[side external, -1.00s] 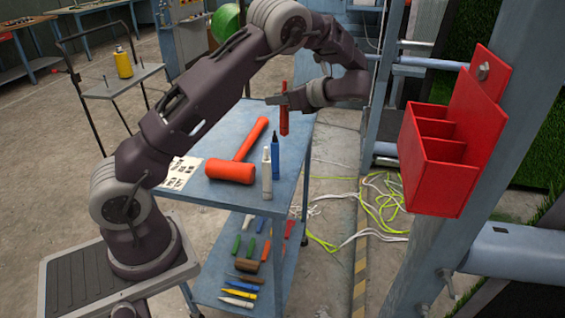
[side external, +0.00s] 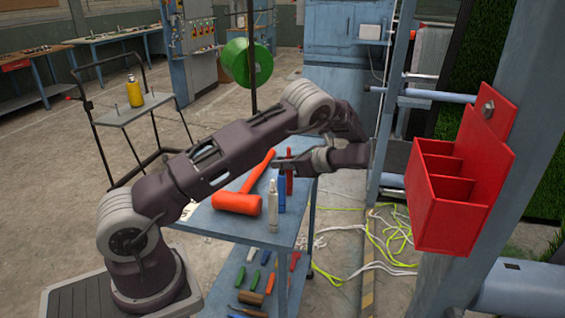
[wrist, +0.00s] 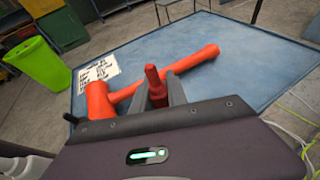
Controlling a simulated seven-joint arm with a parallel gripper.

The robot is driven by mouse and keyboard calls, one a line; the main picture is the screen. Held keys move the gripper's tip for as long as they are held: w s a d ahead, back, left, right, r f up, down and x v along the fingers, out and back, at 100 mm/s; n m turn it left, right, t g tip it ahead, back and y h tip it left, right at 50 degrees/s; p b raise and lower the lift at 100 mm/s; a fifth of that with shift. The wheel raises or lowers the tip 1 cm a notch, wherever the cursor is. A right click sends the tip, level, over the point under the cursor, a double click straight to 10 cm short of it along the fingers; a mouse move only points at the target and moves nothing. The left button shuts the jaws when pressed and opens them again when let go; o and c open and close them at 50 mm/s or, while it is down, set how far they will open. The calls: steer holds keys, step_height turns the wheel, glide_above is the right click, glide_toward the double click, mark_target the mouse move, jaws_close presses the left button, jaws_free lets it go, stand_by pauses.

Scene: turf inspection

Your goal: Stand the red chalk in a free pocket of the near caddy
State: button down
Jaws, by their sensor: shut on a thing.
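The red chalk (side external: 289,183) is upright between the fingers of my gripper (side external: 284,165), which is shut on it. In the wrist view the chalk (wrist: 153,80) sticks up between the two grey fingers (wrist: 158,95). It is over the blue cart top, beside the blue marker; I cannot tell whether its lower end touches the cart. The red caddy (side external: 437,225) hangs on the grey-blue post at the right, apart from my gripper. Its open-topped pockets (side external: 447,165) are split by dividers and look empty, though their bottoms are hidden.
The cart top (side external: 235,228) holds an orange mallet (side external: 236,202), a blue marker (side external: 281,192) and a white marker (side external: 272,210). Coloured sticks (side external: 252,279) lie on its lower shelf. Loose cords (side external: 385,240) cover the floor between cart and caddy. A blue-grey rail (side external: 425,95) meets the post.

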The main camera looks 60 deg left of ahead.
steer(key=c, duration=1.3)
jaws_free()
steer(key=v, duration=1.2)
steer(key=s+d+r+n+t+h, duration=0.2)
steer(key=s+r+n+h, duration=0.25)
steer(key=r, duration=0.35)
steer(key=s+d+r+n+t+h, duration=0.1)
steer(key=s+d+n+t+h, duration=0.1)
steer(key=s+d, duration=0.3)
steer(key=s+d+r+n+t+h, duration=0.2)
steer(key=s+d+n+t+h, duration=0.1)
steer(key=s, duration=0.9)
steer(key=s+d+r+n+t+h, duration=0.2)
steer(key=s+d+n+t+h, duration=0.1)
steer(key=s+d, duration=0.4)
steer(key=shift+s+d+n+t, duration=0.3)
steer(key=shift+s+d+n, duration=0.1)
steer(key=shift+s+n, duration=0.2)
